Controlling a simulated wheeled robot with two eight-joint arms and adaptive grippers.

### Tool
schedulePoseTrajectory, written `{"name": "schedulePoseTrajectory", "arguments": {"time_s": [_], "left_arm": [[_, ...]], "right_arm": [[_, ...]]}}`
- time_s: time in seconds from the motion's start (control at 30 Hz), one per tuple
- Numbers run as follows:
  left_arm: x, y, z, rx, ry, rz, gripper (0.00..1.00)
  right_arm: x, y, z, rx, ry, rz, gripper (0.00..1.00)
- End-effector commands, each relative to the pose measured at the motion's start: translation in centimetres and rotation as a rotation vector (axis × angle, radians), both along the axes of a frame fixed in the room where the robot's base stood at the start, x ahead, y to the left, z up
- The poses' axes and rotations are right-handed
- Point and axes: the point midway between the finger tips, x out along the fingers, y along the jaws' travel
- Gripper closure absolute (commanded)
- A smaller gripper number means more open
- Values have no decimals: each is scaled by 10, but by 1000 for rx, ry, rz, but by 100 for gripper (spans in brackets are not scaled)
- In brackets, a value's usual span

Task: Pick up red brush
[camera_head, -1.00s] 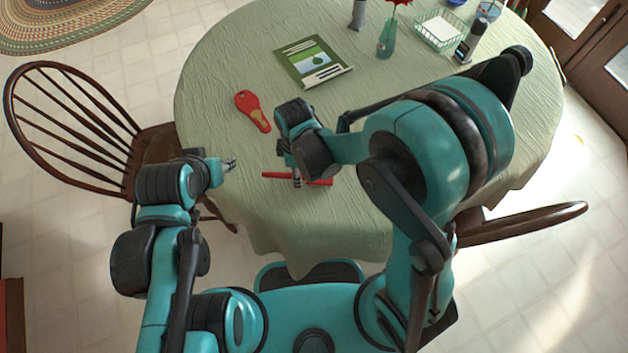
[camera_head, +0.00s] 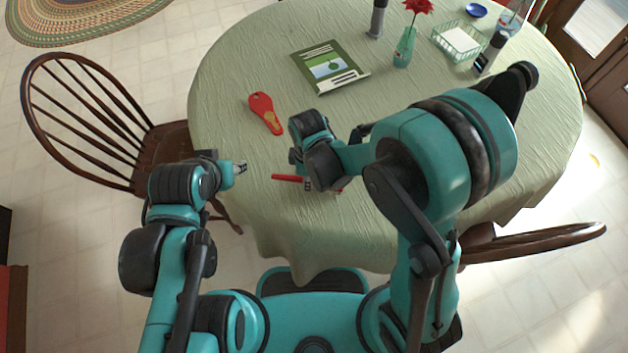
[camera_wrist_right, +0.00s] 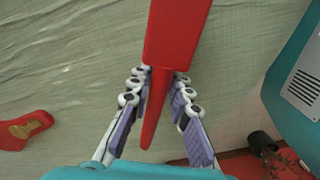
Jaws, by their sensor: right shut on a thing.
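A long red brush (camera_head: 287,178) with a tapering handle shows near the front edge of the round table. My right gripper (camera_head: 307,184) is shut on it, partly hidden by its own wrist. In the right wrist view, the brush (camera_wrist_right: 172,35) runs between the two fingers of the right gripper (camera_wrist_right: 159,78), its narrow end pointing toward the palm. I cannot tell whether it touches the cloth. My left gripper (camera_head: 241,168) is over the table's left front edge, empty, and too small to judge its opening.
Wooden chairs (camera_head: 150,150) flank the table.

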Motion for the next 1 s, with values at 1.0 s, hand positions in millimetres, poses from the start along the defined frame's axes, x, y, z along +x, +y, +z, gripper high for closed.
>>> {"name": "schedulePoseTrajectory", "arguments": {"time_s": [1.0], "left_arm": [[0, 0, 67, 0, 0, 0, 58]], "right_arm": [[-116, -6, 108, 0, 0, 1, 100]]}}
